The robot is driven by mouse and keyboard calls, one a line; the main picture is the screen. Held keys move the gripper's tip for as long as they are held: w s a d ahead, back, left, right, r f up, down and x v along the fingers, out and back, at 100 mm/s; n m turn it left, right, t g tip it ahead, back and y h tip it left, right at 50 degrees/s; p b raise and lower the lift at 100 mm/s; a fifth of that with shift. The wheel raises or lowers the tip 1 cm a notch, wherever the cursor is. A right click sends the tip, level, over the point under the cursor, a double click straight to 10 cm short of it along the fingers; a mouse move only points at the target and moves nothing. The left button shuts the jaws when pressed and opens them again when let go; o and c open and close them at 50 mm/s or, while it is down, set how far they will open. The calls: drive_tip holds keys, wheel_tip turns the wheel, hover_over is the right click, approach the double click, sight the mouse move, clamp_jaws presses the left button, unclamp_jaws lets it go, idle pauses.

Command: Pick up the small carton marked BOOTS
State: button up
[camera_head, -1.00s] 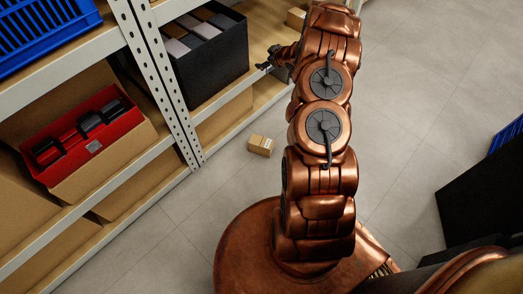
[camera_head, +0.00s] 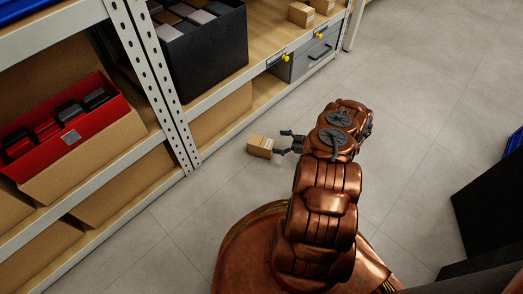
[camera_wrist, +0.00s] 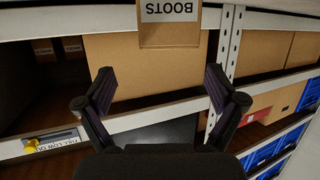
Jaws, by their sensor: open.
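The small carton (camera_head: 260,146) sits on the floor beside the shelving in the head view. In the wrist view its white BOOTS label reads upside down on the carton (camera_wrist: 170,32) at the top middle. My gripper (camera_head: 282,142) is low, just right of the carton, with its fingers spread and pointing at it. In the wrist view the open fingers (camera_wrist: 158,76) are empty. The carton shows beyond their tips, roughly centred between them, with no visible contact. The carton's far side is hidden.
Metal shelving (camera_head: 160,85) stands close behind the carton, holding a black bin (camera_head: 205,55), a red bin (camera_head: 70,125) and large cardboard boxes. The floor (camera_head: 430,110) at right is open.

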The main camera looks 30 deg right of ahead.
sight(268, 144)
drive_tip(key=shift+s+a+f, duration=0.15)
drive_tip(key=shift+a+f, duration=0.25)
drive_tip(key=shift+f, duration=0.1)
drive_tip(key=shift+b+x, duration=0.65)
drive_tip(key=shift+x, duration=0.4)
drive_tip(key=b+x, duration=0.3)
drive_tip(key=x, duration=0.1)
drive_tip(key=shift+a+f, duration=0.15)
drive_tip(key=shift+f, duration=0.1)
drive_tip(key=shift+w+a, duration=0.25)
drive_tip(key=shift+w, duration=0.05)
drive_tip(key=shift+r, duration=0.1)
drive_tip(key=c, duration=1.4)
